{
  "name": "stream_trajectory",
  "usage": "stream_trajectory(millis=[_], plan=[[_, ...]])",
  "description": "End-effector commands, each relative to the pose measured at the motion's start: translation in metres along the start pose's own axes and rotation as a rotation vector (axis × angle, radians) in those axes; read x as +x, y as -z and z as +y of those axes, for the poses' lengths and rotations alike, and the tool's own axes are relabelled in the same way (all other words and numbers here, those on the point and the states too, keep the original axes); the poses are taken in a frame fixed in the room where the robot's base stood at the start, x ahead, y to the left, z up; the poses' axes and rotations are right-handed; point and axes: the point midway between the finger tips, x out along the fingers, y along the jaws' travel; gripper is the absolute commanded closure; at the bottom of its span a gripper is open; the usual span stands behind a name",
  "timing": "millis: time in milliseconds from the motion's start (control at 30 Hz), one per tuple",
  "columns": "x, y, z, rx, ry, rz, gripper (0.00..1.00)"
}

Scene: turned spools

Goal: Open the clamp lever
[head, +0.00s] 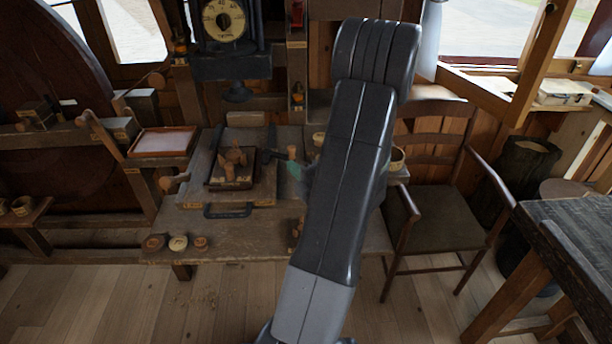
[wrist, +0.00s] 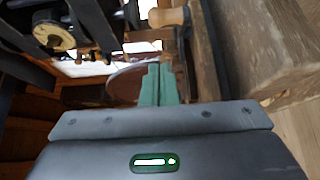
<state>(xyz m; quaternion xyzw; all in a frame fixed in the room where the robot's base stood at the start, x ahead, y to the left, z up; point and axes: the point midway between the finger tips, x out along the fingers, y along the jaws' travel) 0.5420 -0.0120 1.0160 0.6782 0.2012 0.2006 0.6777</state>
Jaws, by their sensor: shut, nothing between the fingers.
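My gripper (wrist: 160,68) shows in the wrist view as two green fingers pressed together, with nothing between them. In the head view its green tip (head: 296,169) pokes out left of my dark arm, over the right part of the workbench. A turned wooden handle (wrist: 168,17) lies beyond the fingertips in the wrist view, apart from them. In the head view a small upright wooden handle (head: 292,152) stands close beside the green tip, near a dark metal piece. It looks like the clamp lever, but I cannot tell surely whether they touch. My arm hides the bench right of it.
A dark tray (head: 213,184) with turned wooden pieces sits on the workbench (head: 270,232). A black bar handle (head: 228,210) is at its front. Several small round pieces (head: 179,243) lie at the bench's front edge. A chair (head: 435,185) stands right of my arm.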

Motion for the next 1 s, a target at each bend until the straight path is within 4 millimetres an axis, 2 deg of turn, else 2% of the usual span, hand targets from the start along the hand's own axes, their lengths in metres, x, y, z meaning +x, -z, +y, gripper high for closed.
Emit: stream_trajectory(millis=[67, 100, 300, 800, 1000], plan=[[0.015, 0.001, 0.002, 0.0, -0.001, 0.004, 1.0], [0.019, -0.007, 0.002, -0.001, 0.0, 0.001, 1.0], [0.035, -0.024, 0.002, -0.001, -0.001, 0.001, 1.0], [0.04, -0.03, 0.001, -0.001, -0.001, 0.0, 1.0], [0.049, -0.047, 0.002, -0.002, -0.001, -0.001, 1.0]])
